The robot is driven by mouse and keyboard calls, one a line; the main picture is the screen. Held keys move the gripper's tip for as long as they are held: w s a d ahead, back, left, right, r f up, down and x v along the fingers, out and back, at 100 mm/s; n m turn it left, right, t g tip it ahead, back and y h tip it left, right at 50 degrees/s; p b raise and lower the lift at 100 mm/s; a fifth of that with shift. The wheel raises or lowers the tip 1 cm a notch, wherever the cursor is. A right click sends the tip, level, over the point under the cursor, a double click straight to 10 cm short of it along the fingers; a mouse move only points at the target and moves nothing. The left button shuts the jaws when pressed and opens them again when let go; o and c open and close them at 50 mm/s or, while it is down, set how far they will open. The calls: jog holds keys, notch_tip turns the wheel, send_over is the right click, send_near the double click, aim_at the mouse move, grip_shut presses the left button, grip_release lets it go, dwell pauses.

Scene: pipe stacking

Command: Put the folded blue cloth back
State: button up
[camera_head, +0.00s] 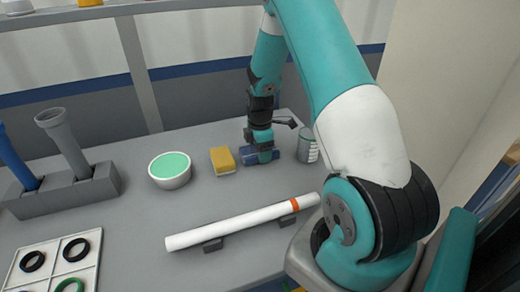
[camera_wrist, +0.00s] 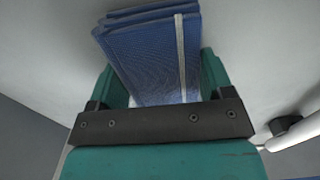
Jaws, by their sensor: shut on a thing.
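The folded blue cloth (camera_head: 249,157) is at the back right of the grey table, partly hidden behind my gripper (camera_head: 264,154) in the head view. In the wrist view the folded blue cloth (camera_wrist: 150,60) has stacked layers and a pale stripe. It sits between the two teal fingers of my gripper (camera_wrist: 160,85), which is shut on it. The cloth is at or very near the table surface; I cannot tell whether it touches.
A yellow sponge (camera_head: 223,160) lies just left of the cloth, and a green-filled bowl (camera_head: 170,170) stands further left. A glass (camera_head: 307,146) stands close on the right. A white pipe (camera_head: 240,224) with an orange band rests on supports in front. A grey pipe rack (camera_head: 65,196) stands left.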

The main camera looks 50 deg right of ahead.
jog(key=o, duration=0.9)
jog(key=shift+f, duration=0.1)
notch_tip(320, 180, up, 12)
jog(key=a+r+m, duration=0.1)
jog(key=a+r, duration=0.4)
jog(key=a, duration=0.4)
jog(key=s+a+r+m+t+y, duration=0.1)
jog(key=s+a+r, duration=0.15)
jog(key=a, duration=0.45)
jog(key=s+a+r+m+y, duration=0.1)
jog(key=s+a+r, duration=0.1)
jog(key=s+a, duration=0.35)
jog(key=s+a+r+m, duration=0.1)
jog(key=s+a, duration=0.3)
jog(key=s+a+r+m+y, duration=0.1)
jog(key=s+a, duration=0.3)
jog(key=s, duration=0.1)
jog(key=s+a+r+g+y, duration=0.1)
jog(key=s+a, duration=0.3)
jog(key=a, duration=0.1)
jog(key=shift+s+m, duration=0.15)
jog(key=shift+m, duration=0.25)
